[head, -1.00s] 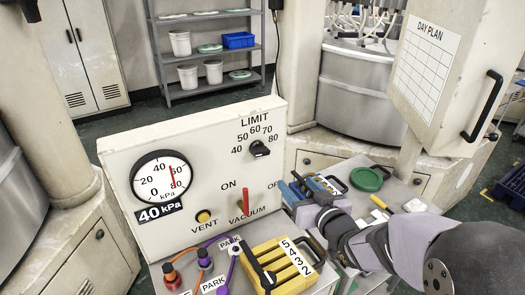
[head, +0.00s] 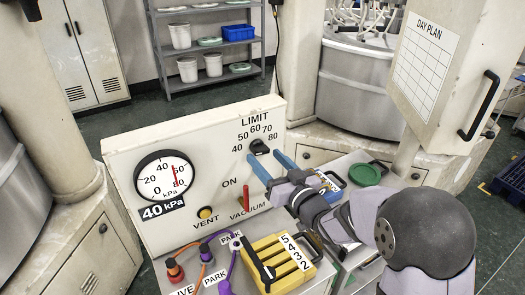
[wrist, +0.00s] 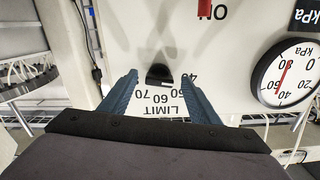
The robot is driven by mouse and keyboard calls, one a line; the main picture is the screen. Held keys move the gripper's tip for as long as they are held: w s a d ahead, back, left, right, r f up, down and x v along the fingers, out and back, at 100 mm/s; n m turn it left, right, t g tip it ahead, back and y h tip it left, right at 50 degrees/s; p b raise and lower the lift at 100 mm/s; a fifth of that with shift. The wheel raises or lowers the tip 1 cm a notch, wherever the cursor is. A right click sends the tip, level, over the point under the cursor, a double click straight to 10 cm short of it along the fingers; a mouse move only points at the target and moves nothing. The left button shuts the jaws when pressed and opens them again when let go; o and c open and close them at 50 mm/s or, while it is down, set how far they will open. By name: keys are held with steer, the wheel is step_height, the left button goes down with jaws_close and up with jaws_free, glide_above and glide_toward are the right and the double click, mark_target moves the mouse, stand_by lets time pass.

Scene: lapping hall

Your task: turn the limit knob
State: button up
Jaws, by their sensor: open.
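The limit knob (head: 258,147) is a small black knob on the upper right of the pale panel, below a LIMIT scale from 40 to 80. Its pointing direction is hard to read. My gripper (head: 267,158) has blue fingers, open and empty, reaching up close to the knob. In the wrist view the scene is upside down; the knob (wrist: 158,74) shows between the spread fingertips (wrist: 159,77), with a gap on both sides. I cannot tell whether the fingertips reach its depth. The printed scale is partly hidden by the fingers there.
A round gauge (head: 163,177) with a red needle sits left on the panel above a "40 kPa" label. A red vacuum lever (head: 246,197) and yellow vent button (head: 205,213) are below the knob. A yellow numbered block (head: 280,262) and a green disc (head: 365,174) lie nearby.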

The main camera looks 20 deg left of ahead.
mark_target(260, 149)
steer(key=shift+p+x, duration=0.5)
steer(key=shift+x, duration=0.9)
steer(key=c, duration=1.1)
steer(key=shift+o, duration=0.2)
steer(key=shift+m, duration=0.3)
steer(key=m+b, duration=0.1)
steer(key=m, duration=0.2)
steer(key=shift+a, duration=0.1)
steer(key=shift+s+r+m, duration=0.1)
steer(key=shift+s+m, duration=0.05)
steer(key=shift+m, duration=1.95)
